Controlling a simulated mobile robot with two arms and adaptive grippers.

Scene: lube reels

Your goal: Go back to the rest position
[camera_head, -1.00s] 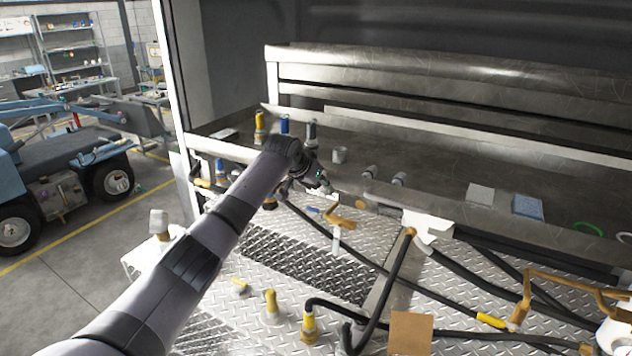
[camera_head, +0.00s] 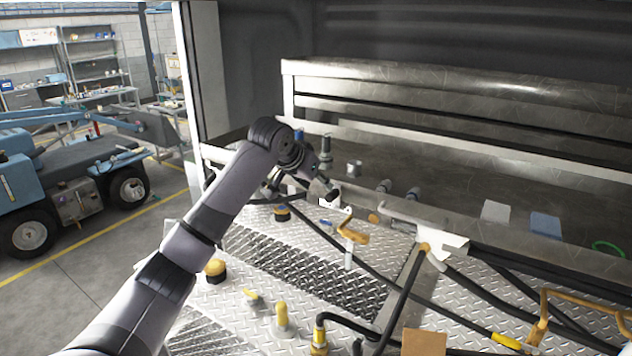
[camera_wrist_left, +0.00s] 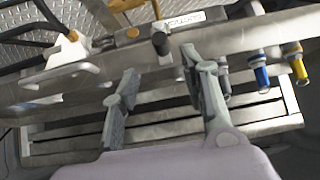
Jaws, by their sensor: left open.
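My left gripper (camera_head: 327,190) is at the end of my left arm, over the front rail of the metal bench in the head view. In the left wrist view its two fingers (camera_wrist_left: 160,68) are spread apart with nothing held between them. A small dark cylinder (camera_wrist_left: 161,43) shows just beyond the fingertips; I cannot tell its distance. My right gripper is in neither view.
The steel rail (camera_head: 480,238) and a white bracket with black hoses (camera_head: 437,240) lie to the right. Orange handles (camera_head: 352,232) and yellow-tipped fittings (camera_head: 282,318) stand near the diamond-plate deck. Blue and yellow nozzles (camera_wrist_left: 262,76) show beside the right finger. A blue vehicle (camera_head: 70,185) stands at left.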

